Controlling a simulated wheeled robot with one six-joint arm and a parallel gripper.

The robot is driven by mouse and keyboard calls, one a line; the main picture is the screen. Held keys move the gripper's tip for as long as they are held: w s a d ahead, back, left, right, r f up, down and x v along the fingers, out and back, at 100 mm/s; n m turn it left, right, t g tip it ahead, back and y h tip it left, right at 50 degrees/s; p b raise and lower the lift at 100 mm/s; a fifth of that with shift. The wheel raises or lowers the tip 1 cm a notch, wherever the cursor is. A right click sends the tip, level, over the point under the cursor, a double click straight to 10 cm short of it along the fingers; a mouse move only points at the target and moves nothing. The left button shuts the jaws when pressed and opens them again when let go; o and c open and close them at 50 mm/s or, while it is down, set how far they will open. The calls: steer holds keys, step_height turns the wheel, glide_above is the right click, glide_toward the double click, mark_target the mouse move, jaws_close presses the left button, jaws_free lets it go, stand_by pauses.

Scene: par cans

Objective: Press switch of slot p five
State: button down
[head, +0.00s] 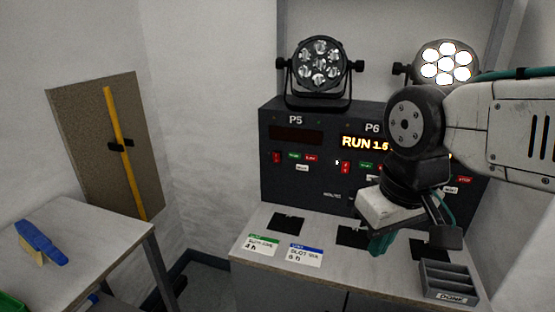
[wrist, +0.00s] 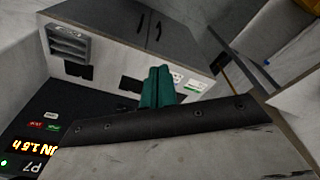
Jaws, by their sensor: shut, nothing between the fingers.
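The dark control panel (head: 275,190) stands on the bench at the back wall. Slot P5 (head: 296,120) is its left section, with a dark, unlit display (head: 297,134). A red switch (head: 277,157) sits below that display, beside small green, red and white buttons. The P5 par can (head: 320,66) above it is unlit. Slot P6 (head: 372,128) shows a lit "RUN" display and has its own red switch (head: 345,167). My gripper (head: 380,243) is shut and empty, pointing down over the bench, right of P5 and apart from the panel. Its green fingers show in the wrist view (wrist: 158,86).
A lit par can (head: 447,66) stands above the right part of the panel. Two label cards (head: 305,255) and dark pads lie on the bench top (head: 290,212). A grey tray (head: 447,278) sits front right. A side table (head: 75,230) with a blue-handled brush (head: 40,243) stands left.

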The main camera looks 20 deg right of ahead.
steer(key=w+a+f+n+t+y, duration=0.1)
steer(key=w+f+n+t, duration=0.2)
steer(key=w, duration=0.8)
steer(key=w+f+n+t+y, duration=0.1)
steer(key=w+f+n+t, duration=0.2)
steer(key=w+n+t, duration=0.5)
steer(key=w+a+f+n+t+y, duration=0.1)
steer(key=w+f+n+t, duration=0.3)
steer(key=w+n, duration=0.5)
steer(key=shift+w+a+n+t, duration=0.35)
steer(key=shift+w+t, duration=0.75)
steer(key=shift+w, duration=1.75)
glide_toward(276, 158)
steer(key=w+a+r, duration=0.2)
steer(key=w+a, duration=0.1)
steer(key=a, duration=0.2)
steer(key=shift+w+d+r, duration=0.1)
steer(key=shift+w+d, duration=0.5)
steer(key=shift+w, duration=0.3)
steer(key=shift+w+d+r, duration=0.1)
steer(key=shift+w+d, duration=0.5)
steer(key=shift+w, duration=0.3)
